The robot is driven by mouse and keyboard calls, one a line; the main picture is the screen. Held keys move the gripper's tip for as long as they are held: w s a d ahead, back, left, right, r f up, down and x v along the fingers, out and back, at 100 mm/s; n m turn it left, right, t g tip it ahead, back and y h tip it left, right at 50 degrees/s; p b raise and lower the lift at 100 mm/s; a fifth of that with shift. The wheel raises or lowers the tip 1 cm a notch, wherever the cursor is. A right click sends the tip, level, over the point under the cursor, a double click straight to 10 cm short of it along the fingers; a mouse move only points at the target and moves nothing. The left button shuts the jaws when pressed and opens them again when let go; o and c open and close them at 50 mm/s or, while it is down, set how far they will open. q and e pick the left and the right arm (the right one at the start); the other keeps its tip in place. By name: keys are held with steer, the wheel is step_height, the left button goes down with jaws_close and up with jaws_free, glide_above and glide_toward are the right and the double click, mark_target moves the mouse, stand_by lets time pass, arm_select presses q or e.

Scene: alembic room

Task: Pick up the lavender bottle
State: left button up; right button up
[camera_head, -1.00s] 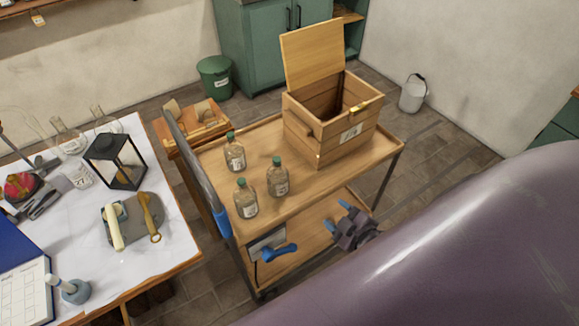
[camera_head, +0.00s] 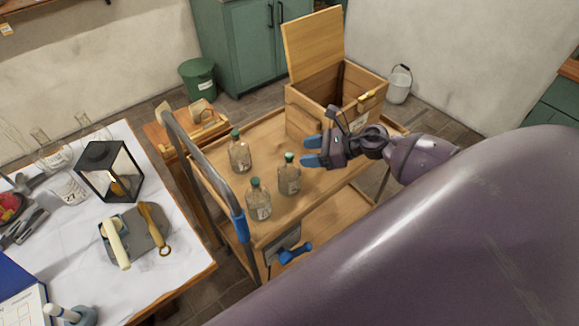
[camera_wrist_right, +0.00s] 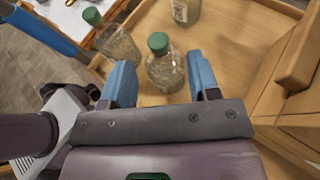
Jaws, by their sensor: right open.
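Three clear glass bottles with green caps stand upright on the cart's upper shelf: a back one (camera_head: 239,155), a front one (camera_head: 259,203) and a right one (camera_head: 289,178). Their labels are too small to read, so I cannot tell which is lavender. My right gripper (camera_head: 311,152) is open and empty, with blue fingertips pointing left, close to the right bottle. In the right wrist view a green-capped bottle (camera_wrist_right: 164,72) shows ahead between the open fingers, apart from them. A second bottle (camera_wrist_right: 117,42) stands to its left and a third (camera_wrist_right: 184,11) farther off. My left gripper is not in view.
An open wooden crate (camera_head: 306,118) stands on the wooden cart (camera_head: 222,176), right of the bottles, behind my right gripper. The cart's handle (camera_head: 200,160) rises at its left. A cluttered white-covered table (camera_head: 180,262) is at the left.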

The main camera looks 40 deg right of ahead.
mark_target(292, 155)
steer(key=shift+p+x, duration=0.75)
steer(key=shift+x, duration=3.15)
steer(key=shift+a+r, duration=0.1)
jaws_close()
